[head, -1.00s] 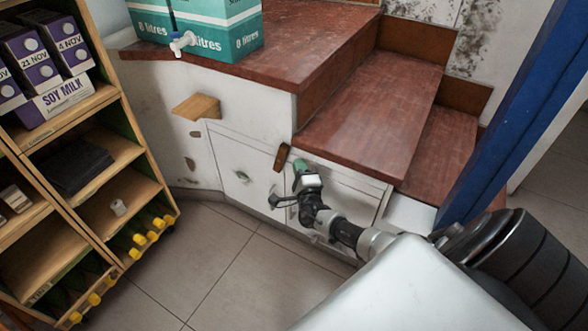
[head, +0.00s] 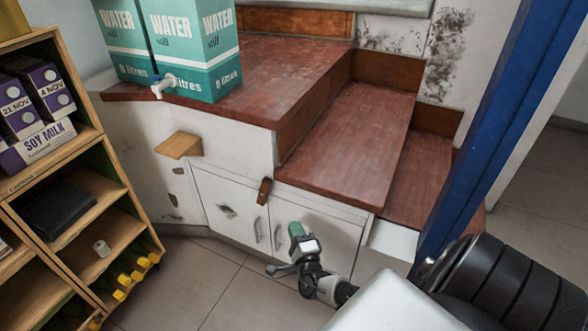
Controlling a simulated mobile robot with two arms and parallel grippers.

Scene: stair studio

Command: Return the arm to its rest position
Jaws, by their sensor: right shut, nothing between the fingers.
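My right gripper (head: 285,262) shows low in the middle of the head view. It is shut and empty, in front of the white cabinet doors (head: 309,240) under the stair. My right arm runs from it to the lower right. My left gripper is not in the view.
A wooden shelf (head: 97,207) with soy milk cartons (head: 40,98) stands on the left. Teal water boxes (head: 195,42) stand on the red-brown landing (head: 262,85), with steps (head: 350,150) to its right. A blue post (head: 500,110) rises at right. Tiled floor (head: 225,300) is clear.

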